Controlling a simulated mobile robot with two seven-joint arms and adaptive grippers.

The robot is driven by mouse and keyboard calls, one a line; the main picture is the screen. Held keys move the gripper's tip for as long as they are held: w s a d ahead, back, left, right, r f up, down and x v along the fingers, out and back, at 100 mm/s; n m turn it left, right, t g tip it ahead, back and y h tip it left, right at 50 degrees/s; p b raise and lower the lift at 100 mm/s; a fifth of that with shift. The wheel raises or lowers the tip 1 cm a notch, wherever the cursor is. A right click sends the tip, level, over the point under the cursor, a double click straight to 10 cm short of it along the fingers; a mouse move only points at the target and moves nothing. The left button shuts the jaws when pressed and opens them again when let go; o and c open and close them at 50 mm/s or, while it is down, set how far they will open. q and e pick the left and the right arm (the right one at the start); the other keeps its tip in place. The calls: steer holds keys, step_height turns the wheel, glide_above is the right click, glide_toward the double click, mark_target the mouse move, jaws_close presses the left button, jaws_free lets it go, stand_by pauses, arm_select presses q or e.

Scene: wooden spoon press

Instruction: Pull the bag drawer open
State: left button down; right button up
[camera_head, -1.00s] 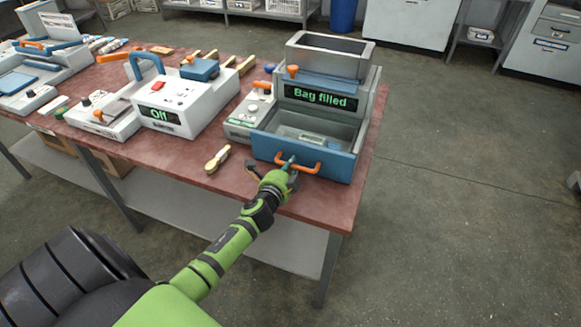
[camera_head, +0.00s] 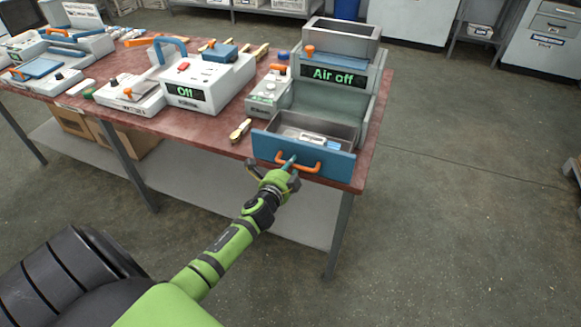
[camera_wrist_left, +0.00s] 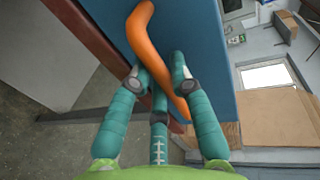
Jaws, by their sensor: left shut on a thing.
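The bag drawer (camera_head: 338,164) has a blue front with an orange handle (camera_head: 313,166) and juts out of the grey bag machine (camera_head: 362,107) over the table's front edge. A pale bag with a blue patch (camera_head: 310,137) lies inside the drawer. The machine's display (camera_head: 333,76) reads "Air off". My left gripper (camera_head: 289,166) is shut on the orange handle's left part. In the left wrist view the teal fingers (camera_wrist_left: 160,80) close around the orange handle (camera_wrist_left: 150,45) against the blue front. My right gripper is not in view.
The red-brown table (camera_head: 210,128) carries a white machine (camera_head: 203,85) with an "Off" display to the left. A small wooden spoon (camera_head: 240,131) lies left of the drawer. The floor (camera_head: 450,210) to the right is clear.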

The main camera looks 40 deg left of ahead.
arm_select(q)
steer(key=c, duration=1.1)
jaws_free()
steer(key=shift+w, duration=0.1)
steer(key=v, duration=1.2)
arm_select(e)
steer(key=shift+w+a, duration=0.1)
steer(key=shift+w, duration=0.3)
arm_select(q)
steer(key=shift+a+f, duration=0.1)
steer(key=s+d+f+n+g+h, duration=0.15)
steer(key=s+f, duration=0.25)
steer(key=f, duration=0.5)
steer(key=s+d+f+n+g, duration=0.1)
steer(key=s+f+n+g, duration=0.25)
steer(key=f, duration=0.55)
steer(key=s+d+f+n+g+h, duration=0.15)
steer(key=s+f, duration=0.25)
steer(key=f, duration=0.4)
steer(key=s+d+f+n+g, duration=0.3)
steer(key=s+f, duration=0.5)
steer(key=s, duration=0.5)
steer(key=s+d+f+n+g, duration=0.3)
steer(key=s+f, duration=0.5)
steer(key=s, duration=0.5)
steer(key=shift+s+d+g+h, duration=0.3)
steer(key=shift+d+g+h, duration=0.1)
steer(key=shift+d+g, duration=0.45)
